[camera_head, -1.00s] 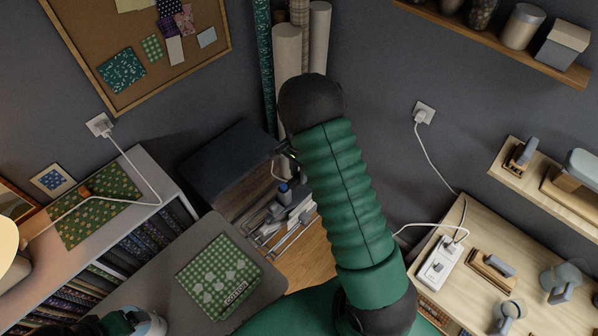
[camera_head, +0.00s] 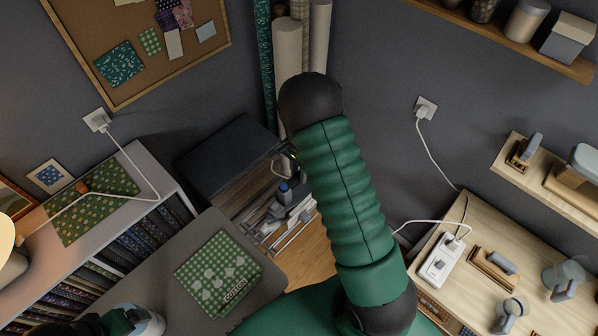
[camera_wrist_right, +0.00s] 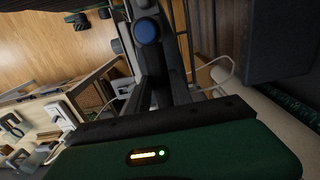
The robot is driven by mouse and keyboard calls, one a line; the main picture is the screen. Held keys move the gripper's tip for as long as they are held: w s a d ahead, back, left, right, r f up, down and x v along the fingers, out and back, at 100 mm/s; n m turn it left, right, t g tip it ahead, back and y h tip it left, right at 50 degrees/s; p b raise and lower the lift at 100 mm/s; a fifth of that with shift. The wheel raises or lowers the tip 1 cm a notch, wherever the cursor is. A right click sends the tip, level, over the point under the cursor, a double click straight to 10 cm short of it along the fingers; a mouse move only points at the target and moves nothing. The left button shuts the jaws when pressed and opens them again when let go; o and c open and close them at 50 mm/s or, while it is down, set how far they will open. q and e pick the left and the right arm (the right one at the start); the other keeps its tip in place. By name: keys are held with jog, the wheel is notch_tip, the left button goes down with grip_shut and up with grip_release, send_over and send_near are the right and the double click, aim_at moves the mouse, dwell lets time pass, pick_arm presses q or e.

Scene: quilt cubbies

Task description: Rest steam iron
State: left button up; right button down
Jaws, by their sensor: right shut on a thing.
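The steam iron (camera_head: 297,207), grey and pale with a blue round part on top, sits among the thin metal bars of a wire rest (camera_head: 272,238) beyond the grey board. Its blue part (camera_wrist_right: 147,32) shows close up in the right wrist view. My right gripper (camera_head: 286,172) is shut on the iron, with the grasp largely hidden behind my green arm. I cannot tell whether the iron touches the bars. My left gripper (camera_head: 122,320) is only partly in view at the bottom left, beside a pale rounded object (camera_head: 148,321); its jaws are not clear.
The grey board (camera_head: 160,262) carries a green checked COTTON mat (camera_head: 218,275). A dark-topped cabinet (camera_head: 225,155) and fabric rolls (camera_head: 288,45) stand behind the iron. A fabric shelf (camera_head: 150,165) is at left. A wooden table (camera_head: 465,220) with a power strip (camera_head: 440,258) is at right.

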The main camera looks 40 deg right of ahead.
jog(key=shift+f, duration=0.2)
jog(key=c, duration=1.1)
grip_release()
jog(key=shift+r, duration=0.1)
jog(key=shift+o, duration=0.2)
jog(key=shift+s+a, duration=0.1)
notch_tip(320, 180, up, 17)
jog(key=b, duration=0.4)
jog(key=shift+f, duration=0.2)
